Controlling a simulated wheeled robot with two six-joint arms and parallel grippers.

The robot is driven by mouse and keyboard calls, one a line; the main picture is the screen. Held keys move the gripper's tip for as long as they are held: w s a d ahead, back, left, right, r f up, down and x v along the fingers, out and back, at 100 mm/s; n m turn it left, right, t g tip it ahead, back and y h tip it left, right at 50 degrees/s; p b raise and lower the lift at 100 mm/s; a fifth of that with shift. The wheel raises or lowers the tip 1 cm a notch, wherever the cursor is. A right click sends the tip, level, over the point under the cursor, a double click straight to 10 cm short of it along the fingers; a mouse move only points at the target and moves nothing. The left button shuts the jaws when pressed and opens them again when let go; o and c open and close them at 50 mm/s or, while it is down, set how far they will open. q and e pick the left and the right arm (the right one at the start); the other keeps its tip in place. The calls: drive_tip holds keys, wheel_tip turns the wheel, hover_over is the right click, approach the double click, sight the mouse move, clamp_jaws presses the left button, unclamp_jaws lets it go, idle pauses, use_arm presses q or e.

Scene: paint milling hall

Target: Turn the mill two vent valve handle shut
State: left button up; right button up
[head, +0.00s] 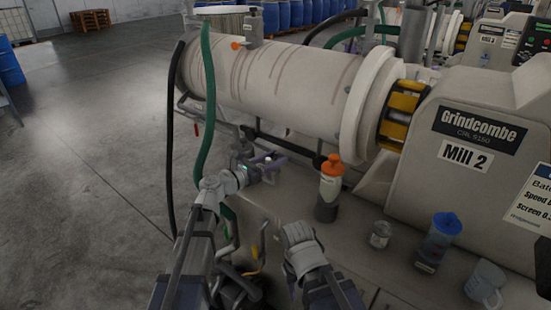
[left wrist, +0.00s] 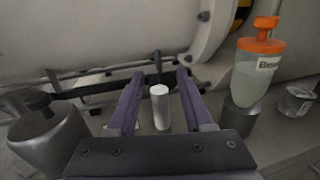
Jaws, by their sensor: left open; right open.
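Mill 2 (head: 464,155) stands at the right, with its long pale cylinder (head: 275,80) running left. My left gripper (head: 268,162) is open below the cylinder, its purple fingers reaching toward the mill. In the head view my gripper hides that spot. My right gripper (head: 299,236) is lower, over the mill's base, open and apart from the valve; its fingers are hard to make out.
A bottle with an orange top (head: 331,180) stands on the ledge just right of my left gripper; it also shows in the left wrist view (left wrist: 258,75). A small jar (head: 380,234), a blue-lidded bottle (head: 438,240) and a mug (head: 485,282) stand farther right. A green hose (head: 208,90) hangs at left.

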use_arm(q)
drive_tip(key=shift+w+d, duration=0.15)
drive_tip(key=shift+w, duration=0.05)
clamp_jaws()
idle(0.4)
idle(1.0)
